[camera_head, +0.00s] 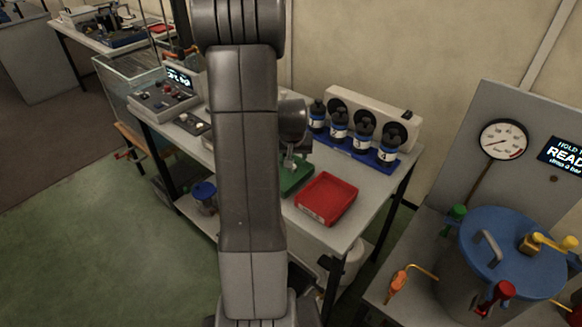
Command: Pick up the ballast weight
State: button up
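I cannot make out the ballast weight with certainty in the head view. My gripper (291,164) points down over a small green tray (297,186) on the white bench, just right of my arm. The fingers are small and partly hidden behind my arm, so whether they are open or shut on something does not show. The left part of the green tray and whatever lies in it are hidden too.
A red tray (327,199) sits right of the green one, near the bench's front edge. Several dark bottles (363,138) stand in a blue rack behind. A control box (160,97) is at left. A blue-lidded vessel (510,250) with valves and a gauge (503,139) is at right.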

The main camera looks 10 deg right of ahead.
jog(key=shift+f, duration=0.55)
jog(key=shift+p+x, duration=0.55)
jog(key=shift+x, duration=1.75)
jog(key=shift+w, duration=0.15)
jog(key=c, duration=1.1)
